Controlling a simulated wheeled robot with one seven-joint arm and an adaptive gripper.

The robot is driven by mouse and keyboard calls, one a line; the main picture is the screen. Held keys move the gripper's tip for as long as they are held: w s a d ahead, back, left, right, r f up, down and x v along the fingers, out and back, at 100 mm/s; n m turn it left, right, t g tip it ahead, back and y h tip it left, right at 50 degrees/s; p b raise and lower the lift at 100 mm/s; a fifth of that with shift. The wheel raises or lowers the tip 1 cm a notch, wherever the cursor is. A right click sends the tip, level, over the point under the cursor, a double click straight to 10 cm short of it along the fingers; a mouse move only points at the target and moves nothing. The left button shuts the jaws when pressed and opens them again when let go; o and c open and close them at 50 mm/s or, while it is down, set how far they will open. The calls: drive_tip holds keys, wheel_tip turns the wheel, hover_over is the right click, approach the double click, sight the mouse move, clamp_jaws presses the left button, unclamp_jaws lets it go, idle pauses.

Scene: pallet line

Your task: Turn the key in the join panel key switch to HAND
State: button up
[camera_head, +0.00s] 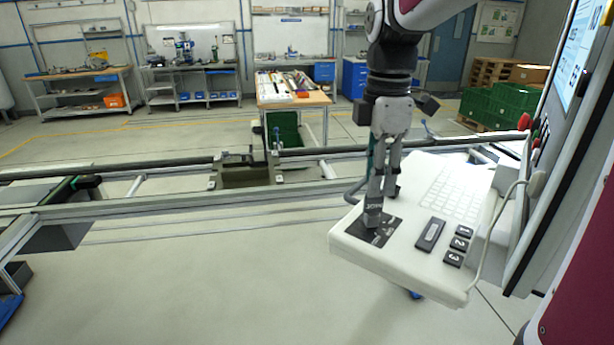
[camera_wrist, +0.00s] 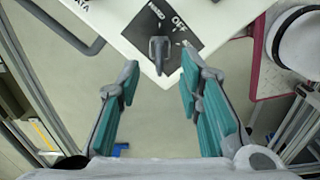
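The join panel key switch is a black plate (camera_wrist: 190,42) at the corner of a white console (camera_head: 345,243). White lettering on it reads OFF in the wrist view; a second word beside it is hard to read. A dark key (camera_wrist: 159,48) stands up from the plate. The plate also shows in the head view (camera_head: 385,236), partly behind my gripper (camera_head: 376,200). In the wrist view my gripper (camera_wrist: 160,75) is open, its teal-padded fingers apart on either side of the key's line. The key shows beyond the fingertips; I see no contact.
The console carries a white keyboard (camera_head: 452,192), a long black label (camera_head: 430,234) and several numbered black buttons (camera_head: 459,244). A tall screen cabinet (camera_head: 575,130) with a cable stands close on the right. Conveyor rails (camera_head: 130,212) run at left. Open floor lies in front.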

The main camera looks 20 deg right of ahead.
sight(374, 199)
drive_tip(key=shift+f, duration=2.7)
clamp_jaws()
